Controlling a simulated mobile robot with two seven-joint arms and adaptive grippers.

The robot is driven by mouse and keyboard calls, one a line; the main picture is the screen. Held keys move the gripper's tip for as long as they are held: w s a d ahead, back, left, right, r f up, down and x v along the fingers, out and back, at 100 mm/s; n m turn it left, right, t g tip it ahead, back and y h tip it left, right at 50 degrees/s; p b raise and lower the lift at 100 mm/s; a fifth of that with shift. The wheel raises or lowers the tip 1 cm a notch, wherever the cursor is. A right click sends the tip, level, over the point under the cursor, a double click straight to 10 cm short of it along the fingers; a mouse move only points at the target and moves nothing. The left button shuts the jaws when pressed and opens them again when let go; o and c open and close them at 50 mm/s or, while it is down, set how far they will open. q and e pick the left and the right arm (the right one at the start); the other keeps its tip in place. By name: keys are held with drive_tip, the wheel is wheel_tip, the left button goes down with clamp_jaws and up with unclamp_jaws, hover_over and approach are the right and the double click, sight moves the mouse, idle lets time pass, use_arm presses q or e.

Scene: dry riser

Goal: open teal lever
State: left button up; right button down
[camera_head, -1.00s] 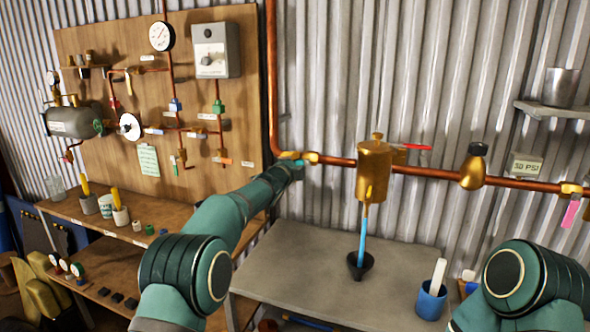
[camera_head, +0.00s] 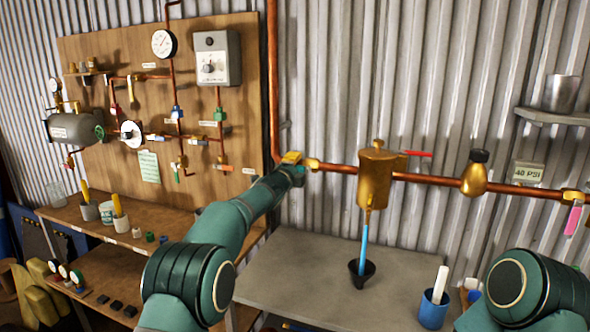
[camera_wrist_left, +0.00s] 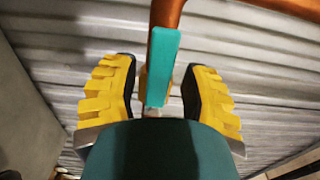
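The teal lever (camera_wrist_left: 163,62) shows in the left wrist view as a flat upright bar, in front of a copper pipe (camera_wrist_left: 167,10). My left gripper (camera_wrist_left: 165,95) is open, with one yellow-padded finger on each side of the lever's lower part. Narrow gaps seem to show between pads and lever. In the head view the left gripper (camera_head: 292,158) is at the left end of the horizontal pipe, beside a brass valve fitting (camera_head: 313,164), and hides the lever. My right gripper is out of view; only part of the right arm shows.
A brass tank (camera_head: 376,180) with a red lever (camera_head: 417,154) hangs on the pipe to the right. Below it are a black funnel (camera_head: 362,271) and a blue cup (camera_head: 433,308) on a grey table (camera_head: 310,270). A wooden pipe board (camera_head: 240,120) is at left.

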use_arm(q)
drive_tip(key=shift+s, duration=0.15)
drive_tip(key=v, duration=1.1)
drive_tip(key=shift+s, duration=0.35)
drive_tip(key=shift+a, duration=0.15)
